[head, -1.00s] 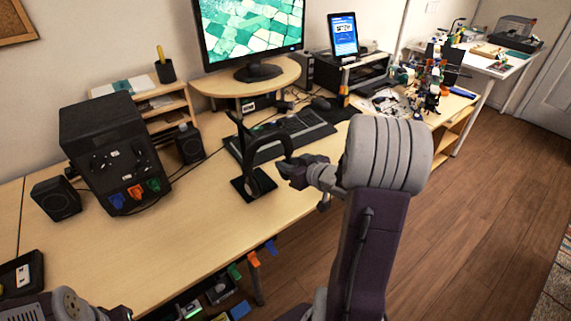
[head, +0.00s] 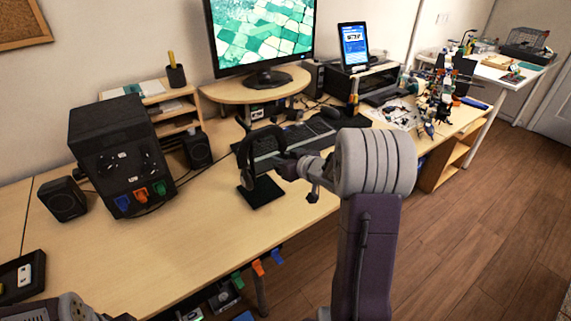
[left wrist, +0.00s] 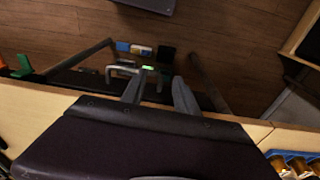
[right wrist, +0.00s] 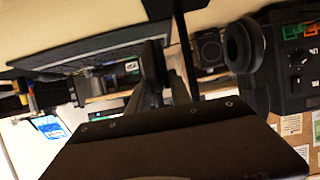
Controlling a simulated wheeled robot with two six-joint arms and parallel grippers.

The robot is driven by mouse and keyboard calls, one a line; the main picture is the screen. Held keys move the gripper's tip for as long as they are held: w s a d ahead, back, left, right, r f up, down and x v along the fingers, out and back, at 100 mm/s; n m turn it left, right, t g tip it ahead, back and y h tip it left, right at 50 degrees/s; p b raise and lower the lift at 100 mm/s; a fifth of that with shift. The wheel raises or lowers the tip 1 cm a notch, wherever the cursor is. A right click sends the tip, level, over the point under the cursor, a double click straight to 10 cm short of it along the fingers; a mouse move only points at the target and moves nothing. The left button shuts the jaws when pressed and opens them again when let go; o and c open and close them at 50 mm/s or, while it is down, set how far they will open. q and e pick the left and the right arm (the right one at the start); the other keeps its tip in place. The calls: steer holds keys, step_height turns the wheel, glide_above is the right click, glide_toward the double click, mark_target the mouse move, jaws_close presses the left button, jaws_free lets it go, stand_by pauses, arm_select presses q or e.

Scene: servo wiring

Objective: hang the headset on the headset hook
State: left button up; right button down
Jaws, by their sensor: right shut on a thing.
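The black headset (head: 241,158) is upright, with its band arched over the stand in the head view. My right gripper (head: 291,166) is shut on it at its right side. The headset hook is a dark stand with a flat square base (head: 263,193) on the desk; its post is mostly hidden behind the headset. In the right wrist view one ear cup (right wrist: 243,45) shows to the right of the stand's post (right wrist: 187,55). I cannot tell whether the band touches the hook. My left gripper (left wrist: 158,92) is open and empty, above the desk's front edge.
A keyboard (head: 310,133) lies behind the stand. A black box with coloured clips (head: 108,150) and speakers (head: 63,200) stand to the left. The monitor (head: 262,38) is on a raised shelf.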

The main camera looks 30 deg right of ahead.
steer(key=shift+w+a+f, duration=0.1)
steer(key=shift+w, duration=0.9)
steer(key=shift+w+f+b, duration=0.3)
steer(key=shift+w+f, duration=0.1)
steer(key=shift+w, duration=0.2)
steer(key=shift+w+f, duration=0.1)
steer(key=shift+f, duration=0.1)
steer(key=c, duration=1.1)
jaws_free()
steer(key=p+v, duration=0.2)
steer(key=v, duration=0.7)
steer(key=shift+p, duration=0.3)
